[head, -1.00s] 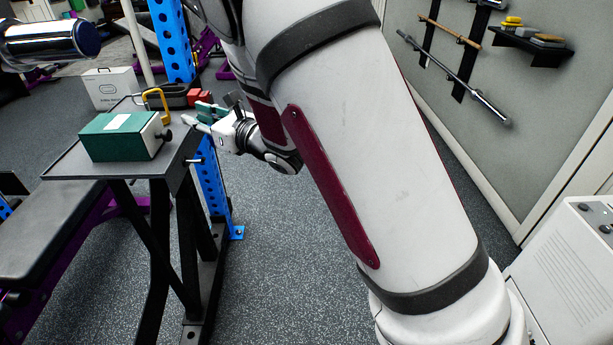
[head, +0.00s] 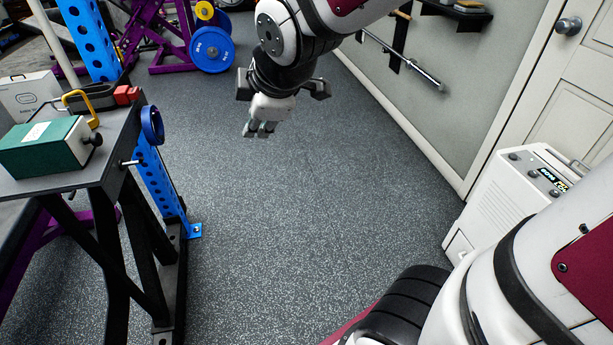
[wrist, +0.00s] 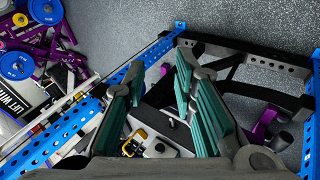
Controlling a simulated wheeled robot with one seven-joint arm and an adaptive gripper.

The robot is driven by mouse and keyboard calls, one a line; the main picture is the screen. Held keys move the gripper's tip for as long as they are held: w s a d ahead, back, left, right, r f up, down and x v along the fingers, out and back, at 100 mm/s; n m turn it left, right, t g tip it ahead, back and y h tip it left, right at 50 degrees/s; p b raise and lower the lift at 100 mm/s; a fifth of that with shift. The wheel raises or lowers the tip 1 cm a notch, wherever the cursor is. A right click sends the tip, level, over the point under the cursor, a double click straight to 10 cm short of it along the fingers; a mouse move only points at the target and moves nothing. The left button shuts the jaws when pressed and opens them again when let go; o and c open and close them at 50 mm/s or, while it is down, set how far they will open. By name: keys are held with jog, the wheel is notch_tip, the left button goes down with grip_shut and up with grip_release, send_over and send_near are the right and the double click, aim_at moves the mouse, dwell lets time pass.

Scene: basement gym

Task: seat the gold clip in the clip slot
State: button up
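My gripper (head: 259,130) hangs over bare floor to the right of the small dark table (head: 112,165), pointing down and apart from everything. In the wrist view its two teal-padded fingers (wrist: 160,95) stand apart with nothing held between them. A yellow-gold bent piece (head: 92,108) shows on the table just behind the green box; it may be the gold clip, but its shape is too small to be sure. A yellow piece also shows in the wrist view (wrist: 138,133), low between the fingers. I cannot make out a clip slot.
The green box (head: 45,147) with a black knob sits on the table. Red blocks (head: 127,95) and a white box (head: 28,96) are behind it. A blue upright (head: 160,185) with a blue ring (head: 152,125) stands at the table's right edge. Open floor lies right of it.

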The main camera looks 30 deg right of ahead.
jog(key=s+m+g, duration=0.4)
jog(key=s+m, duration=0.4)
jog(key=s, duration=0.8)
jog(key=shift+o, duration=0.6)
jog(key=s+a+m+g, duration=0.1)
jog(key=s+m+g, duration=0.2)
jog(key=s, duration=0.9)
jog(key=m, duration=0.2)
jog(key=shift+f+m, duration=0.3)
jog(key=shift+f, duration=0.05)
jog(key=shift+a, duration=0.1)
